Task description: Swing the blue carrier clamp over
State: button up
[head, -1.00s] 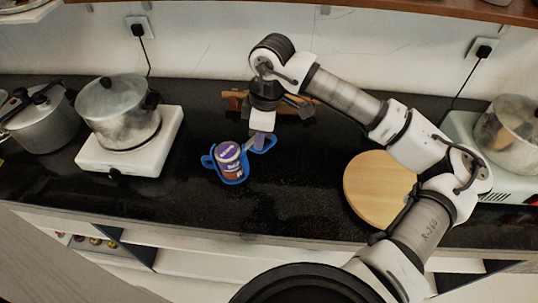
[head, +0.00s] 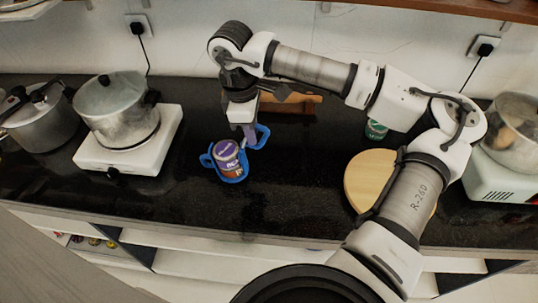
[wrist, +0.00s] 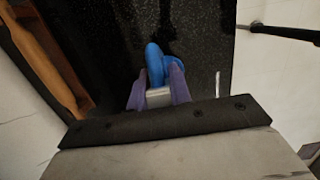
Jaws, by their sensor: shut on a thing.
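The blue carrier (head: 231,179) stands on the dark counter and holds a jar (head: 228,158) with a purple lid. A blue loop-shaped clamp (head: 264,136) rises at the carrier's upper right side. My gripper (head: 250,143) is above the right side of the carrier, pointing down, with its purple fingers shut on the clamp. In the wrist view the blue clamp (wrist: 155,62) shows between and beyond my gripper's purple fingers (wrist: 158,92). The joint between clamp and carrier is hidden behind the fingers, and the jar is not visible in the wrist view.
A pot (head: 117,108) stands on a white burner (head: 128,158) at left. A wooden rack (head: 290,104) is behind my gripper. A round wooden board (head: 370,180) and a green can (head: 376,130) are at right. The counter in front of the carrier is clear.

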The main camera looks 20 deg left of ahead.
jog(key=shift+s+a+r+h+b, duration=0.1)
jog(key=shift+a+r+h+b, duration=0.05)
jog(key=shift+a+h+b, duration=0.5)
jog(key=shift+d, duration=0.1)
jog(key=shift+t, duration=0.3)
jog(key=shift+s+a+h+b, duration=0.15)
jog(key=shift+a+h+b, duration=0.3)
jog(key=shift+h+b, duration=0.1)
jog(key=shift+r, duration=0.1)
jog(key=shift+a+h, duration=0.15)
jog(key=shift+h, duration=0.15)
